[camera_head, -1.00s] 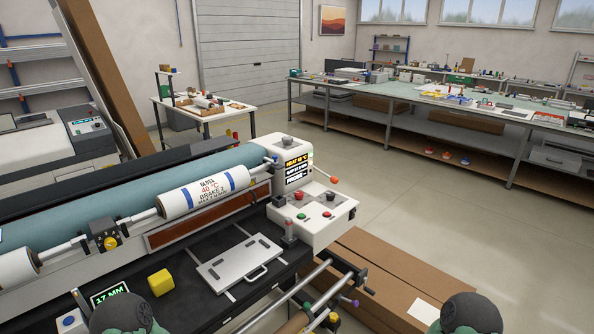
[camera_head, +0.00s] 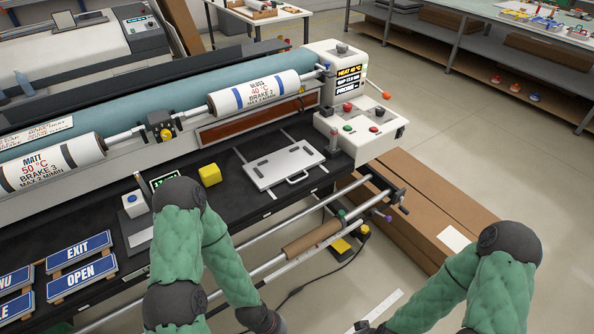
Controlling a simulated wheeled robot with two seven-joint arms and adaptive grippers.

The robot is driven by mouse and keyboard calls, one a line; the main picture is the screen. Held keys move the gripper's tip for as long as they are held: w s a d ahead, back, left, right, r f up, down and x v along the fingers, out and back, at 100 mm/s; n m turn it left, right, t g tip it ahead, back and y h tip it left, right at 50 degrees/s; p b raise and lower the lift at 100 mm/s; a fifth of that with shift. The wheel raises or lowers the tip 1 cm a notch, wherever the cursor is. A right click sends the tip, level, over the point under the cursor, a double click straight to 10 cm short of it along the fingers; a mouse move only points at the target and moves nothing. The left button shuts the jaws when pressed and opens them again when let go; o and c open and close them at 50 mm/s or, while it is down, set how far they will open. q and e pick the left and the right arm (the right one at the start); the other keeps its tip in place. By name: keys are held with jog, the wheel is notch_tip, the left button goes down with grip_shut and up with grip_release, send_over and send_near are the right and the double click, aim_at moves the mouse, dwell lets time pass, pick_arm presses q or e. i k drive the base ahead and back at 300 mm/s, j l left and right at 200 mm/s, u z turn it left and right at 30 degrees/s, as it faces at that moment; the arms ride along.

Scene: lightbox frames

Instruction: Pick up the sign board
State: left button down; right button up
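Several blue sign boards with white borders lie at the lower left of the black machine table: one reads EXIT (camera_head: 82,250), one reads OPEN (camera_head: 82,278). Two more at the left edge are cut off, one ending in "NU" (camera_head: 14,283), the other in "LE" (camera_head: 16,306). A white flat panel with a handle (camera_head: 284,167) lies further right on the table. My two green arms show in the foreground, the left beside the signs, the right over the floor. Both grippers are below the bottom edge of the picture.
A laminating machine with a printed GLOSS roll (camera_head: 254,94) and a MATT roll (camera_head: 52,165) runs behind the table. A yellow block (camera_head: 210,175) and a small box with a blue button (camera_head: 134,203) stand on it. Rails and cardboard boxes (camera_head: 440,205) lie to the right.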

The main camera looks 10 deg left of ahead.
aim_at(63, 286)
jog(key=u, duration=2.3)
